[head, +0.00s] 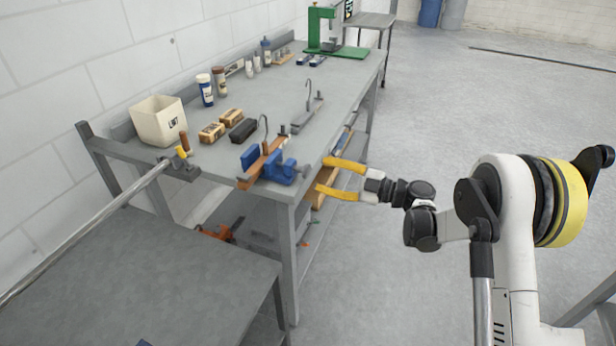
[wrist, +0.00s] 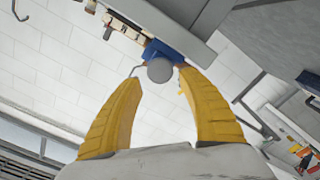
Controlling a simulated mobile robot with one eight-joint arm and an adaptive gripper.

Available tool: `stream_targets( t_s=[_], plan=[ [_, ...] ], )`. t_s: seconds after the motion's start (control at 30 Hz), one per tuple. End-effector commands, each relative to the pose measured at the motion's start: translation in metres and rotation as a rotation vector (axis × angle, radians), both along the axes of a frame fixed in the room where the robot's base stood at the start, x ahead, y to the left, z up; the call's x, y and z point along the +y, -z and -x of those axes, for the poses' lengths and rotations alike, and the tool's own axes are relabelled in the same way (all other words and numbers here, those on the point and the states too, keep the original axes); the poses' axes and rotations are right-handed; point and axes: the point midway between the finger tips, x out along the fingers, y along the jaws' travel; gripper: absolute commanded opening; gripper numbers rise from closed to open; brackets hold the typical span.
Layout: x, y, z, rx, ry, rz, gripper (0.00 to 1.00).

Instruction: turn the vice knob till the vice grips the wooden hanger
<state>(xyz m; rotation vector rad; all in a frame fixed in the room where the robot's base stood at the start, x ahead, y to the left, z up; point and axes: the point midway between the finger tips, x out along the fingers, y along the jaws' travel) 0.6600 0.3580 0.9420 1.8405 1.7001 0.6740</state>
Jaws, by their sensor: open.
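The blue vice (head: 281,172) is mounted at the near corner of the workbench in the head view. The wooden hanger (head: 252,172), with a metal hook rising from it, sits between the vice's blue jaws; I cannot tell whether they press on it. The round grey vice knob (wrist: 160,70) faces me in the wrist view, with blue vice body (wrist: 160,50) behind it. My gripper (head: 328,175) has yellow fingers and is open, pointing at the vice from the right. In the wrist view its fingertips (wrist: 160,73) stand on either side of the knob, apart from it.
The grey workbench (head: 335,85) carries a white bin (head: 158,121), brushes (head: 243,130), bottles (head: 205,90), another hanger (head: 308,115) and a green press (head: 335,45). A lower bench (head: 150,270) with a metal rail stands at front left.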

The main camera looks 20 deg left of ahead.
Motion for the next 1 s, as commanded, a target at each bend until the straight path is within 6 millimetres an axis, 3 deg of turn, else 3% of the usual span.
stream_targets(
  t_s=[0.1, 0.3, 0.67, 0.8, 1.0],
  plan=[
    [0.024, 0.003, -0.001, 0.001, -0.002, 0.001, 0.47],
    [0.046, 0.001, -0.004, 0.001, -0.001, 0.001, 0.47],
    [0.051, 0.000, -0.004, 0.001, -0.001, 0.001, 0.46],
    [0.051, 0.000, -0.004, 0.001, -0.001, 0.001, 0.06],
    [0.051, 0.000, -0.004, 0.006, 0.000, 0.001, 0.06]
  ],
)
